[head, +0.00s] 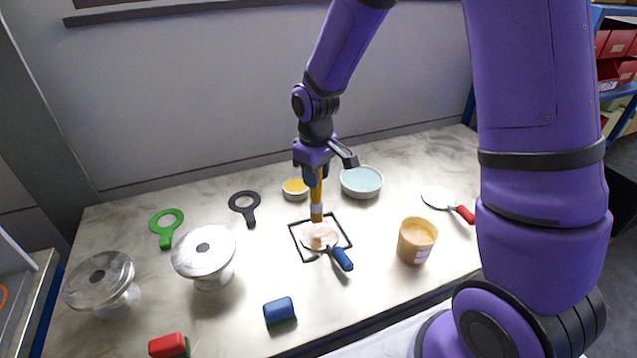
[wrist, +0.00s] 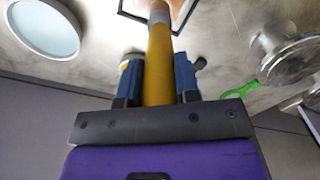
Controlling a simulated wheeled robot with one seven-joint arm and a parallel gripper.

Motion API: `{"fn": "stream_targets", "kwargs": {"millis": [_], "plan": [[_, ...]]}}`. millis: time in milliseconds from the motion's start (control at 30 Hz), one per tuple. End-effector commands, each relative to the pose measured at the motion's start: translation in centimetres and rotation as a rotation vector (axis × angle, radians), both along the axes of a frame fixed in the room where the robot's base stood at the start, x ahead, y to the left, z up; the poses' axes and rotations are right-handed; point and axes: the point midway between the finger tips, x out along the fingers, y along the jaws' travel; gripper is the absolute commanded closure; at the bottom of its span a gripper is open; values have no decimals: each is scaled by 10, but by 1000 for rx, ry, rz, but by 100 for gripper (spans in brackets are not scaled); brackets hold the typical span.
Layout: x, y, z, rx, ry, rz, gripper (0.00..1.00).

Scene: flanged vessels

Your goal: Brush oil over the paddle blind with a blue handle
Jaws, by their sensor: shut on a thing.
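The paddle blind with a blue handle (head: 342,258) lies inside a black square outline on the worktop, its round plate (head: 312,243) partly covered by the brush. My gripper (head: 313,172) is shut on the brush (head: 317,200), which has a yellow-brown handle and a metal collar. The brush points down and its pale bristles are at the plate; I cannot tell how firmly they touch. In the wrist view the brush handle (wrist: 159,70) stands between the two blue fingers. A small bowl of yellow liquid (head: 295,187), likely the oil, is just behind my gripper.
A pale blue bowl (head: 361,181) stands behind right. A tub (head: 416,241) and a red-handled paddle blind (head: 438,198) are on the right. Red and blue blocks (head: 279,310) lie in front.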

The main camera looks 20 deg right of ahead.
Motion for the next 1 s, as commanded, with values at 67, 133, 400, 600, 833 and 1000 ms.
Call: {"fn": "stream_targets", "kwargs": {"millis": [67, 133, 400, 600, 833, 1000], "plan": [[1, 2, 8, 0, -2, 1, 100], [2, 4, 14, 1, -3, 1, 100], [4, 8, 37, 0, -2, 0, 100], [4, 9, 41, 0, 0, 0, 100], [4, 9, 41, 0, 0, 0, 100], [4, 9, 41, 0, 0, 0, 100]]}}
